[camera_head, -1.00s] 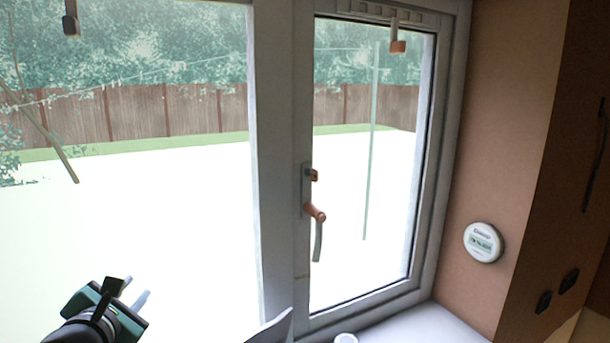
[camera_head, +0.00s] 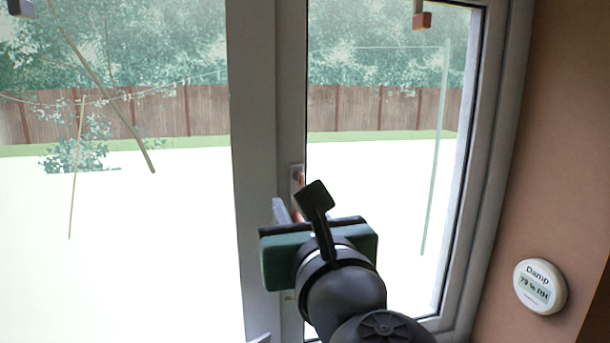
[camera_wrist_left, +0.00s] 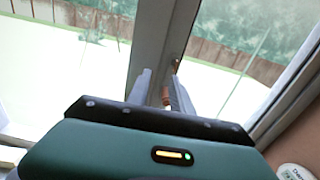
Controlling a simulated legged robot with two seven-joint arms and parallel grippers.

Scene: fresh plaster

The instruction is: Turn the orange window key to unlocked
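The small orange window key (camera_head: 299,180) sits in the lock plate on the window frame, just above my gripper in the head view. Its turn angle is too small to tell. In the wrist view it is a small brown-orange spot (camera_wrist_left: 177,63) just beyond the fingertips. The window handle's orange part (camera_wrist_left: 166,96) shows between the fingers; in the head view my gripper mostly hides the handle. My left gripper (camera_wrist_left: 161,76) is open, with two grey fingers apart and pointing at the window frame. In the head view its green body (camera_head: 298,208) covers the lower lock area. My right gripper is not in view.
A round white damp meter (camera_head: 540,286) hangs on the brown wall at right. The window frame (camera_head: 262,120) runs upright behind my gripper. An orange-tipped catch (camera_head: 422,20) hangs at the top of the pane. Glass lies on both sides.

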